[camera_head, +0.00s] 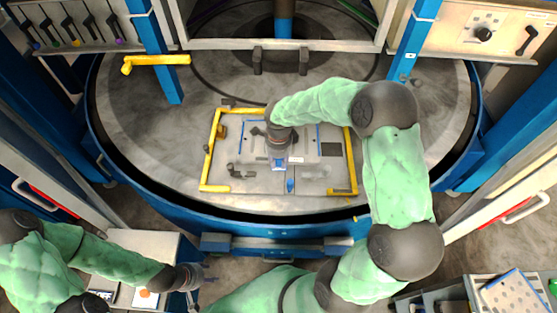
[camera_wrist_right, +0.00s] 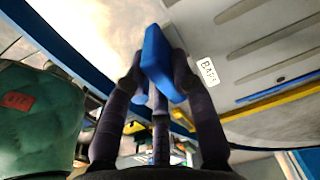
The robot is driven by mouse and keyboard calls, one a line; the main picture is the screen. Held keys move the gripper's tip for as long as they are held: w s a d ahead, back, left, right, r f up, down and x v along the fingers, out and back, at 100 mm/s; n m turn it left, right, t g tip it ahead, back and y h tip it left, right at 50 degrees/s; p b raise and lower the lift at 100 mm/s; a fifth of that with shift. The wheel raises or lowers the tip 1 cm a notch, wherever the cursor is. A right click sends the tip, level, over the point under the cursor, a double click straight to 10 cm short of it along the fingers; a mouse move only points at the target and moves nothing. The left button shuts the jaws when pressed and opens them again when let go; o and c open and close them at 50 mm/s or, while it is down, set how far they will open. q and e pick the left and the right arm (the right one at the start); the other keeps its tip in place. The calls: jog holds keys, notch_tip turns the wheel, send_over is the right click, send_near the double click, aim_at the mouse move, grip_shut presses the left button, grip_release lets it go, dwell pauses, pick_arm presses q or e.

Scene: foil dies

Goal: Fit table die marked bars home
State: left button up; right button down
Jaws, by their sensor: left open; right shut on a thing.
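My right gripper (camera_wrist_right: 158,78) is shut on a blue block-shaped die (camera_wrist_right: 158,60), which stands out tilted between the fingertips. In the head view my right gripper (camera_head: 287,176) is over the plate inside the yellow frame, with blue showing at its tip. A white label reading BARS (camera_wrist_right: 208,70) lies on the grey plate (camera_wrist_right: 265,52), to the right of the die in the wrist view. I cannot tell whether the die touches the plate. The label (camera_head: 297,160) also shows beside the gripper in the head view. My left gripper (camera_head: 193,278) is open at the lower left, away from the plate.
The yellow frame (camera_head: 212,151) bounds the plate on the round table (camera_head: 140,130). Small dark fittings (camera_head: 238,172) and a dark square (camera_head: 331,149) are on the plate. A yellow handle (camera_head: 157,61) and blue posts (camera_head: 411,53) stand behind. A perforated tray (camera_head: 512,293) is at lower right.

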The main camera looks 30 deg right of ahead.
aim_at(279, 168)
jog(key=shift+b, duration=1.05)
dwell(2.1)
jog(key=shift+f+b, duration=1.65)
jog(key=shift+b, duration=0.05)
dwell(0.3)
jog(key=c, duration=1)
grip_release()
jog(key=shift+o, duration=0.2)
jog(key=shift+s+f, duration=0.15)
jog(key=shift+f, duration=0.05)
notch_tip(279, 168, up, 12)
jog(key=shift+r, duration=0.15)
jog(key=shift+a, duration=0.1)
jog(key=shift+r, duration=0.1)
